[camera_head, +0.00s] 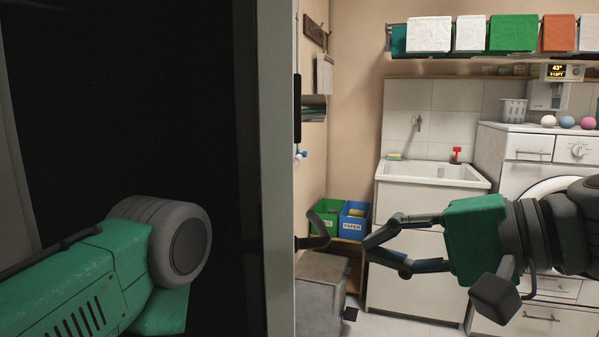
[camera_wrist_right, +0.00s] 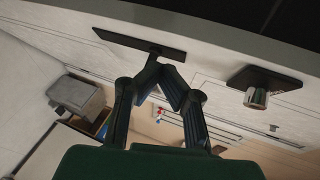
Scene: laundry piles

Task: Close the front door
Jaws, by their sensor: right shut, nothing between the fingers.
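The front door (camera_head: 278,200) stands on the left in the head view, seen nearly edge-on, with a pale edge strip. A dark curved door handle (camera_head: 315,241) sticks out to the right of its edge. My right gripper (camera_head: 368,253) is shut and empty, its fingertips a little right of the handle. In the right wrist view, the closed fingertips (camera_wrist_right: 158,70) are close to a dark plate (camera_wrist_right: 138,38) on the pale door face; I cannot tell if they touch it. My left arm (camera_head: 90,285) comes in at the lower left, its gripper out of view.
A white sink cabinet (camera_head: 412,270) and a washing machine (camera_head: 515,165) stand behind my right arm. Green (camera_head: 326,212) and blue (camera_head: 353,218) bins and a grey box (camera_head: 320,290) sit by the wall.

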